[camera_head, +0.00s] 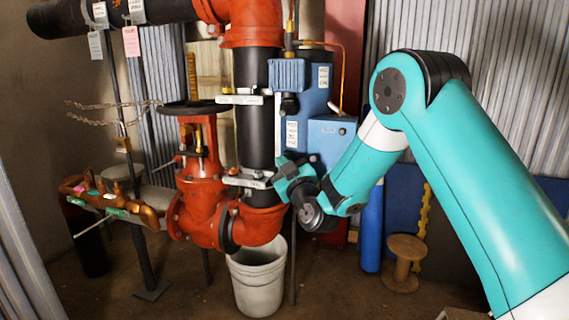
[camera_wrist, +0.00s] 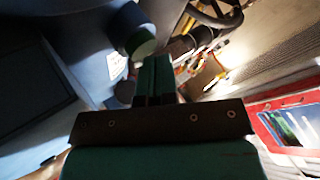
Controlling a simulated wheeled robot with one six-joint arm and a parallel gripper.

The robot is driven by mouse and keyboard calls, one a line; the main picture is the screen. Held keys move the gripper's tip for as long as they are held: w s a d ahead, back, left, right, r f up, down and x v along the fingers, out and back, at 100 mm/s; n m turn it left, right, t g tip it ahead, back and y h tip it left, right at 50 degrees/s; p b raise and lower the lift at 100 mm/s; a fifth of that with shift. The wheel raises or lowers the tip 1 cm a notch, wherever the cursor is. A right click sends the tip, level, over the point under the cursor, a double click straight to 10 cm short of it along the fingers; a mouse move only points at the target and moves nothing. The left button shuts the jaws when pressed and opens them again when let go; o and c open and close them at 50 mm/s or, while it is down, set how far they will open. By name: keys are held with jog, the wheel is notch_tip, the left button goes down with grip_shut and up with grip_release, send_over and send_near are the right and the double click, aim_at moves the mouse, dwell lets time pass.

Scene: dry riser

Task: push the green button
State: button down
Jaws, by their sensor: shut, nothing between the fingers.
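In the wrist view a round, dark green knob-like part (camera_wrist: 136,36), which looks like the green button, sticks out from a blue box (camera_wrist: 88,40). My gripper (camera_wrist: 155,62) is shut and empty, its fingertips just below and right of that part in the picture. I cannot tell whether they touch it. In the head view my wrist is in front of the blue cabinet (camera_head: 332,135), beside the black vertical pipe (camera_head: 254,130). The button and my fingertips cannot be made out there; my wrist covers part of the cabinet's lower front.
A red valve (camera_head: 200,190) with a handwheel stands left of my wrist, close to the pipe. A grey bucket (camera_head: 257,285) is below. A wooden spool (camera_head: 404,262) and a blue cylinder (camera_head: 371,230) stand at right. The floor at front right holds some clear room.

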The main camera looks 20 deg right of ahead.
jog(key=shift+w+d+r, duration=0.3)
jog(key=shift+w+d, duration=0.15)
jog(key=shift+d, duration=0.1)
dwell(0.6)
jog(key=shift+s+a+f+b, duration=0.1)
jog(key=shift+s+b, duration=0.1)
jog(key=shift+b, duration=0.15)
jog(key=shift+s, duration=0.1)
jog(key=s+a+p, duration=0.3)
jog(key=s+a, duration=0.1)
jog(key=shift+s, duration=0.4)
jog(key=shift+d+f, duration=0.1)
dwell(0.3)
dwell(1.1)
